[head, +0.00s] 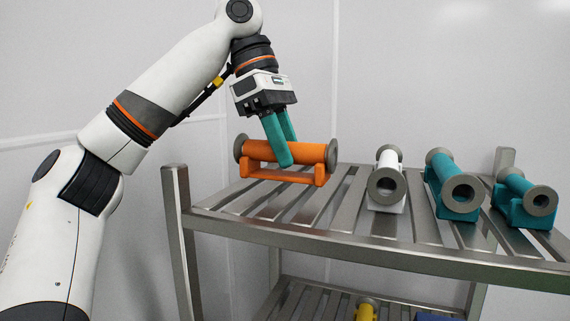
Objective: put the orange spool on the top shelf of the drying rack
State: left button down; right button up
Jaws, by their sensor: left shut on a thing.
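The orange spool (312,153) has grey flanged ends and an orange cradle-like base. It is at the left part of the slatted top shelf of the metal drying rack (245,217). My left gripper (284,155) comes down from above with teal fingers and is shut on the spool's orange barrel. The spool looks level, and its base is at or just over the slats; I cannot tell whether it touches. My right gripper is not in view.
On the same shelf, to the right, stand a white spool (386,180) and two teal spools (447,170) (520,188). A lower shelf holds a yellow item (366,309) and a partly cut-off blue one. A rack post (176,200) rises at the left corner.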

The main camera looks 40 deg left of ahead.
pick_arm(q)
jog(key=shift+s+d+f, duration=0.15)
jog(key=shift+s+f, duration=0.05)
jog(key=shift+f, duration=1.1)
jog(key=shift+w+a+f, duration=0.15)
jog(key=shift+a, duration=0.15)
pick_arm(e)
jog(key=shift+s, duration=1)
pick_arm(q)
jog(key=shift+d, duration=0.1)
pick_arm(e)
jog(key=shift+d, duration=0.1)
pick_arm(q)
jog(key=shift+d+f, duration=0.1)
jog(key=c, duration=1.1)
grip_release()
jog(key=shift+o, duration=0.2)
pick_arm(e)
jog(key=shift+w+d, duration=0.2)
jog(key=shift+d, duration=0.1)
